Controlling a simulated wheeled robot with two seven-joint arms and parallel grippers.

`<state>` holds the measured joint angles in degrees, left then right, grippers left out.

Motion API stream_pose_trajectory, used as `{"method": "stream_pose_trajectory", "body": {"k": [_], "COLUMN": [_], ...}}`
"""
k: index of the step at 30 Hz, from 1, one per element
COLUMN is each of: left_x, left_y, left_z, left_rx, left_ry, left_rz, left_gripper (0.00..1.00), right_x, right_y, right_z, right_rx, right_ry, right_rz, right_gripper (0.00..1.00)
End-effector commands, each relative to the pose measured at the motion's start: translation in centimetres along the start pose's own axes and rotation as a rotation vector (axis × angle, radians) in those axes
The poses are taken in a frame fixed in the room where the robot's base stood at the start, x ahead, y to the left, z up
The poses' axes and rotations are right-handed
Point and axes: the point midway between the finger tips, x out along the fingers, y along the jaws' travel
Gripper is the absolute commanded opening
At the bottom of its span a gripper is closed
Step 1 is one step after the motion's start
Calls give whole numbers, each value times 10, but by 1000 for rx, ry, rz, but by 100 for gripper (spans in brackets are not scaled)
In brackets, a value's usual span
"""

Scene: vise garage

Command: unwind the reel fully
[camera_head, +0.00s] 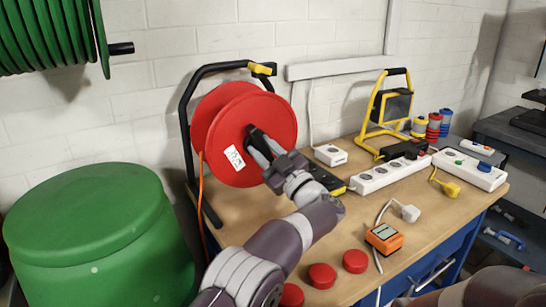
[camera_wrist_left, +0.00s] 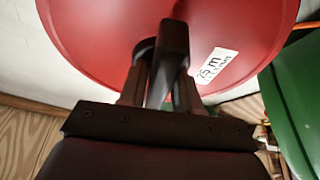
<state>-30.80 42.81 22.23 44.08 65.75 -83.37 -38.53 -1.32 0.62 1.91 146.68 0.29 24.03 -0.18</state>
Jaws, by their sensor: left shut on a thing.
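The red reel (camera_head: 266,120) hangs in a black tube stand (camera_head: 185,120) at the back left of the workbench. Its front disc carries a white label, which reads "25 m" in the left wrist view (camera_wrist_left: 216,64). An orange cable (camera_head: 201,195) runs down from the reel's left side. My left gripper (camera_head: 262,148) is at the front of the disc, shut on the reel's black handle (camera_wrist_left: 172,50). The fingers hide part of the handle. How much cable is on the drum is hidden behind the disc. My right gripper is not in view.
A green barrel (camera_head: 90,235) stands left of the workbench (camera_head: 345,200). A green hose reel (camera_head: 50,35) hangs above it. Power strips (camera_head: 390,175), a yellow work lamp (camera_head: 385,110), an orange box (camera_head: 384,238) and red round caps (camera_head: 322,275) lie on the bench.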

Motion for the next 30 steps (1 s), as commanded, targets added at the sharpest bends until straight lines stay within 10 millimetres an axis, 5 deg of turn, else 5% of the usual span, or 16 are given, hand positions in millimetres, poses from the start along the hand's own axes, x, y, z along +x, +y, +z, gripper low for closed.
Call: {"method": "stream_pose_trajectory", "body": {"k": [1,30], "left_x": [-4,1], "left_y": [-5,1], "left_z": [11,3], "left_rx": [-22,-770], "left_ry": [-14,-11], "left_rz": [-16,-329], "left_gripper": [0,0], "right_x": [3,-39], "right_y": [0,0], "right_z": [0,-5], "right_rx": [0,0], "right_ry": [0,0], "right_rz": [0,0], "right_gripper": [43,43]}}
